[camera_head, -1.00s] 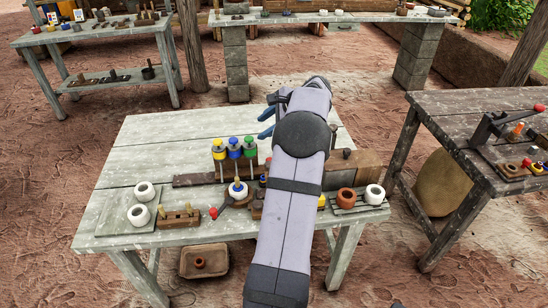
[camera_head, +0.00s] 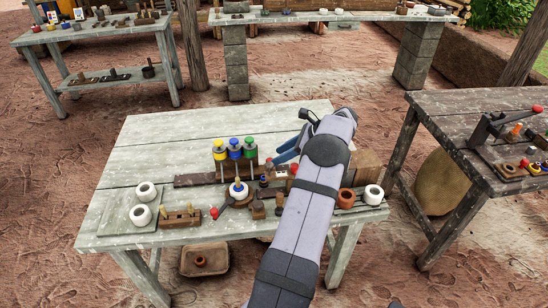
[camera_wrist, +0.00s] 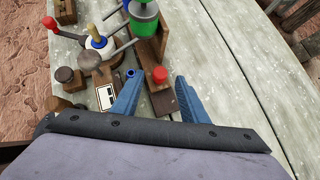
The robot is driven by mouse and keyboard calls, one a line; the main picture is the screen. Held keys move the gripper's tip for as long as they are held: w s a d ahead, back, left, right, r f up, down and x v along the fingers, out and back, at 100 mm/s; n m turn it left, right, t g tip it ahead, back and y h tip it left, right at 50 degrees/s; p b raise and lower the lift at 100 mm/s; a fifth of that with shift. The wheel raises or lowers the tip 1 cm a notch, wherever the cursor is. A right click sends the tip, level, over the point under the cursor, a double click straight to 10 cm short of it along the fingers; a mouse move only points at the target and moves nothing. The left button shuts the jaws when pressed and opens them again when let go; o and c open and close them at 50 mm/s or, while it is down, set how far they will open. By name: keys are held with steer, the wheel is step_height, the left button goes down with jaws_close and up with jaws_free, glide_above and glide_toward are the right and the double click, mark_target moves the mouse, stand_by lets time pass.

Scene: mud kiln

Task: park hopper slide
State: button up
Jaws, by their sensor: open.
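A hopper stand on the pale table holds yellow (camera_head: 219,144), blue (camera_head: 234,143) and green (camera_head: 249,141) topped hoppers in a row. The green one shows at the top of the wrist view (camera_wrist: 145,22). A dark wooden rail (camera_head: 200,180) runs along their base. A red knob (camera_head: 294,168) stands on a dark strip to the right of the hoppers. In the wrist view the red knob (camera_wrist: 160,74) appears between the fingertips. My gripper (camera_head: 278,156) is open with blue fingers, which also show in the wrist view (camera_wrist: 159,80). I cannot tell how high they are above it.
A white round piece with a yellow peg (camera_head: 238,190) and a red-handled lever (camera_head: 214,213) sit in front of the hoppers. White cups (camera_head: 140,215) and a peg block (camera_head: 180,217) stand left. A brown cup (camera_head: 346,196) and white cup (camera_head: 373,192) stand right.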

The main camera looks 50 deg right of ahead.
mark_target(274, 169)
steer(key=shift+x, duration=1.85)
jaws_close()
